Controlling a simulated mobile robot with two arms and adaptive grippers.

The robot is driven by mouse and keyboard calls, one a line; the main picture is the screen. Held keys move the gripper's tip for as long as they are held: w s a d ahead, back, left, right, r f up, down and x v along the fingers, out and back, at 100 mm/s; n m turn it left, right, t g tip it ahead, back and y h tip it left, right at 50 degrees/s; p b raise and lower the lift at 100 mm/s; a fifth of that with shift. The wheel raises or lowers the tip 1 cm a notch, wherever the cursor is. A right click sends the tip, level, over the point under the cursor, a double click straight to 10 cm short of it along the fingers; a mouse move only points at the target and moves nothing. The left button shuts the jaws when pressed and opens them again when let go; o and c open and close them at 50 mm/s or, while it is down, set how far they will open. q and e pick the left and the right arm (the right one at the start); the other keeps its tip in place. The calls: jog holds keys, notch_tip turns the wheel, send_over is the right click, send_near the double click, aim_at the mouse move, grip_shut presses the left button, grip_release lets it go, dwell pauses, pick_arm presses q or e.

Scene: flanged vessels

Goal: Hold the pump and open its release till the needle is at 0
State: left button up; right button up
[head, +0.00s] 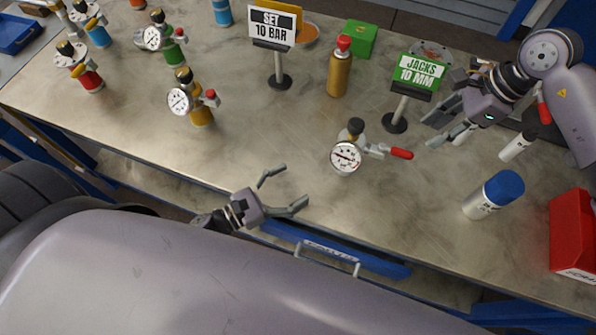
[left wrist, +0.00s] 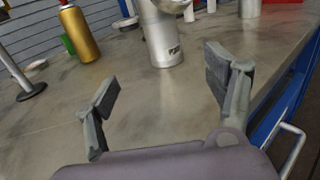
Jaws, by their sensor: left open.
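The pump (head: 346,158) stands upright on the table, with a white dial gauge facing the front and a dark knob on top. A red-handled lever (head: 400,153) sticks out to its right. The needle's reading is too small to tell. In the left wrist view the pump's silver body (left wrist: 166,48) stands ahead between the fingers, apart from them; its top is cut off. My left gripper (head: 294,185) is open and empty near the table's front edge, left of the pump. My right gripper (head: 428,131) is open and empty, right of and behind the pump.
A gold bottle (head: 338,75), a "SET 10 BAR" sign (head: 272,27) and a "JACKS 10 MM" sign (head: 418,71) stand behind. A blue-capped can (head: 482,208) and red box (head: 573,232) are at right. Gauged vessels (head: 201,114) stand at left.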

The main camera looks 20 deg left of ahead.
pick_arm(q)
jog(key=shift+d, duration=0.2)
jog(key=x, duration=1.7)
jog(key=shift+w+d, duration=0.1)
jog(key=shift+d, duration=0.1)
jog(key=c, duration=1.7)
